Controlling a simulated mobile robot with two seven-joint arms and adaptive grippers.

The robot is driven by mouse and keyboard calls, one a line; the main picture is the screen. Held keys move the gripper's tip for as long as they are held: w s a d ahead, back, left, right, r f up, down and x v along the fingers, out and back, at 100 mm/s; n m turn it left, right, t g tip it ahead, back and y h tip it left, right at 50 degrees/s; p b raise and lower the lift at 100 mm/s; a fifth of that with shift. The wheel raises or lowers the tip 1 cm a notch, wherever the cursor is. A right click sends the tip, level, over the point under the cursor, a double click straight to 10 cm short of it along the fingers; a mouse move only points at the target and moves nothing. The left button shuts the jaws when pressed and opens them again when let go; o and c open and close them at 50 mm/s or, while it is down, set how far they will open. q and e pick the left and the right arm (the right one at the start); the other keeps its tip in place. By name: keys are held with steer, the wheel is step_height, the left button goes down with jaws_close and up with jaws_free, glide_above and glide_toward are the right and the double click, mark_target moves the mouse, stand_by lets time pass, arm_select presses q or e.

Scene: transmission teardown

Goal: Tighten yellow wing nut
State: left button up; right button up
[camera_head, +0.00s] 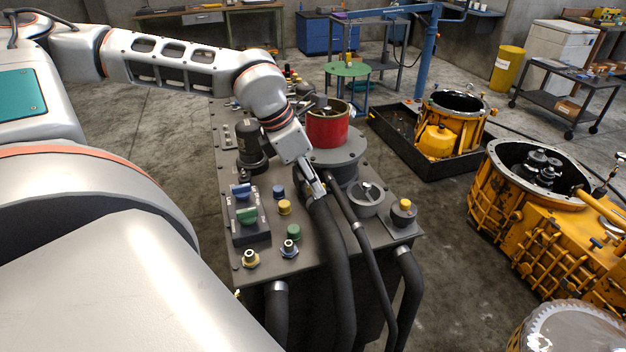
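A dark grey machine bench (310,250) stands in the middle with coloured fittings on its top. A small yellow knob (284,206) sits left of my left gripper, among blue and green ones. Another yellow knob (404,205) sits on a dark square plate at the right corner. I cannot tell whether either is the yellow wing nut. My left gripper (318,188) points down over the bench near the top of a thick black hose (337,260). Its fingers look close together, but their gap is too small to judge. My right gripper is out of view.
A red cylinder (328,128) stands on a round grey base behind the gripper. Blue (240,190) and green (247,215) handles rise at the bench's left. Hoses hang over the front edge. Yellow transmission housings (535,205) stand to the right.

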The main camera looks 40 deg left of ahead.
arm_select(q)
jaws_close()
